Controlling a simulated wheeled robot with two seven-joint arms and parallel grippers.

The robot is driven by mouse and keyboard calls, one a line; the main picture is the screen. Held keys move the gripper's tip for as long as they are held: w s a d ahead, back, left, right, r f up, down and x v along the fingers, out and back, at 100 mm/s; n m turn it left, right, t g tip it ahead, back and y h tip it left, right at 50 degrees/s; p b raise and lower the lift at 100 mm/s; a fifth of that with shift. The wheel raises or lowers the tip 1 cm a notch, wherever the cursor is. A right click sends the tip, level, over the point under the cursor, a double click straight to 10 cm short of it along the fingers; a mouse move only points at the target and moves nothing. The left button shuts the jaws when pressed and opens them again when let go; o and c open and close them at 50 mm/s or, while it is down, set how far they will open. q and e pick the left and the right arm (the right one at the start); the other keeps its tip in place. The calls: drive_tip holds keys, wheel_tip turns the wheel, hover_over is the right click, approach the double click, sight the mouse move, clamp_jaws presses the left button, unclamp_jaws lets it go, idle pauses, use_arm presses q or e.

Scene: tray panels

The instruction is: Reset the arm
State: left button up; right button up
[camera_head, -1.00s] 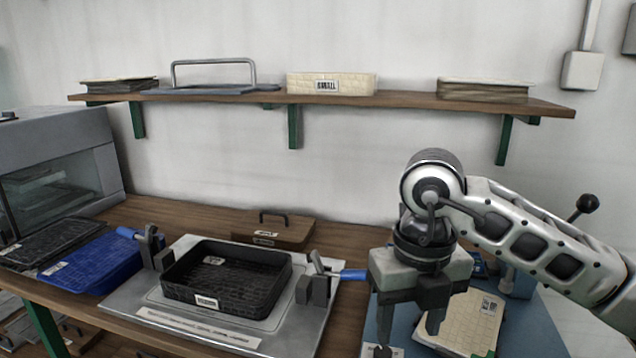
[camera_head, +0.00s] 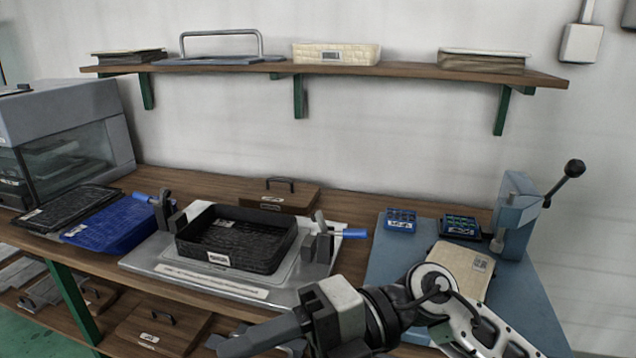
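My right arm comes in from the lower right, and its gripper (camera_head: 262,341) is low at the bottom of the view, in front of the bench edge and pointing left. Its fingers are seen side-on and partly cut off by the frame, so I cannot tell whether they are open or shut. No held object shows. The black tray (camera_head: 238,238) sits on the metal fixture plate (camera_head: 150,258) between two blue-handled clamps, apart from the gripper. My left gripper is not in view.
A cream panel (camera_head: 462,268) lies on the blue mat (camera_head: 537,307), beside a lever press (camera_head: 515,215) and small blue boxes (camera_head: 401,220). A blue tray (camera_head: 110,222) and a dark tray (camera_head: 62,208) lie at left. A wall shelf (camera_head: 400,70) runs above.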

drive_tip(key=w+d+r+m+t+y, duration=0.2)
drive_tip(key=w+r+m+t+y, duration=0.15)
drive_tip(key=m+t+y, duration=0.55)
drive_tip(key=w+d+f+m+t+h, duration=0.3)
drive_tip(key=m+t+h, duration=0.2)
drive_tip(key=m+t, duration=0.35)
drive_tip(key=w+d+f+m+t+h, duration=0.45)
drive_tip(key=m+t, duration=0.25)
drive_tip(key=m, duration=0.2)
drive_tip(key=s+d+f+m+h, duration=0.2)
drive_tip(key=d+f+m+h, duration=0.4)
drive_tip(key=f+h, duration=0.4)
drive_tip(key=s+d+f+m+g+h, duration=0.1)
drive_tip(key=s+d+f+m+g, duration=0.1)
drive_tip(key=f, duration=0.5)
drive_tip(key=s+d+f+m+g+h, duration=0.1)
drive_tip(key=s+f+m+g, duration=0.1)
drive_tip(key=s+f+g, duration=0.3)
wheel_tip(320, 180, down, 2)
drive_tip(key=s, duration=0.2)
drive_tip(key=shift+s+d+m, duration=0.3)
drive_tip(key=shift+d+m, duration=0.05)
drive_tip(key=shift+d, duration=0.05)
